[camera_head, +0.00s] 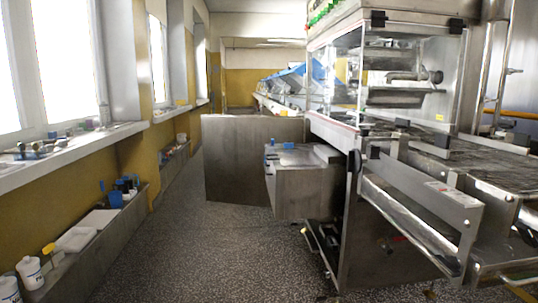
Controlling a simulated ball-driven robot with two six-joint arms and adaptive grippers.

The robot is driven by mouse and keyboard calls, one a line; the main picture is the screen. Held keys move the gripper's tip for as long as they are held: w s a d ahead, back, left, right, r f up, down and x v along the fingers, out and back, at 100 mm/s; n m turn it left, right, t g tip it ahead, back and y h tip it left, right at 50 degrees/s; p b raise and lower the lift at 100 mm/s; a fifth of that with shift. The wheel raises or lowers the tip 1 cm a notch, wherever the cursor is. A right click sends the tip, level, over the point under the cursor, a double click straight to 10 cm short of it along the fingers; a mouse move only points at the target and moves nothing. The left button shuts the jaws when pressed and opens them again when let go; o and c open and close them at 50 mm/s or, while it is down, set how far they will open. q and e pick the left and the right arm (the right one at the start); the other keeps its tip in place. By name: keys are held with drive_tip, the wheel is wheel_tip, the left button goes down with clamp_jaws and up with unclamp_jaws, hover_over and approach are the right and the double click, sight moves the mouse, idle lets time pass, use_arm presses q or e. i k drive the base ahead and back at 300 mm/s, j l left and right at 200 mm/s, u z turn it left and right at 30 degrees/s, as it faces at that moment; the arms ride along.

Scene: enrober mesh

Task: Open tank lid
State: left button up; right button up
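A steel box-shaped tank (298,190) juts out from the left side of the enrober machine, in the middle of the view. Its flat, light metal top (298,158) looks like the lid and appears to lie level. Small blue parts (270,148) show at its far left corner. Whether the top is fully closed cannot be told from here. Neither of my grippers is in view.
A large upright metal panel (245,160) stands behind the tank, reaching into the aisle. The enrober's glass hood (405,80) and belt frame (425,195) fill the right. A cluttered window ledge (70,145) and a trough with bottles run along the left wall. The speckled floor (190,250) between is clear.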

sight(295, 157)
drive_tip(key=i+j, duration=0.2)
drive_tip(key=j, duration=0.15)
drive_tip(key=i+j+z, duration=0.15)
drive_tip(key=j, duration=0.2)
drive_tip(key=i+j, duration=0.25)
drive_tip(key=j, duration=0.15)
drive_tip(key=z, duration=0.05)
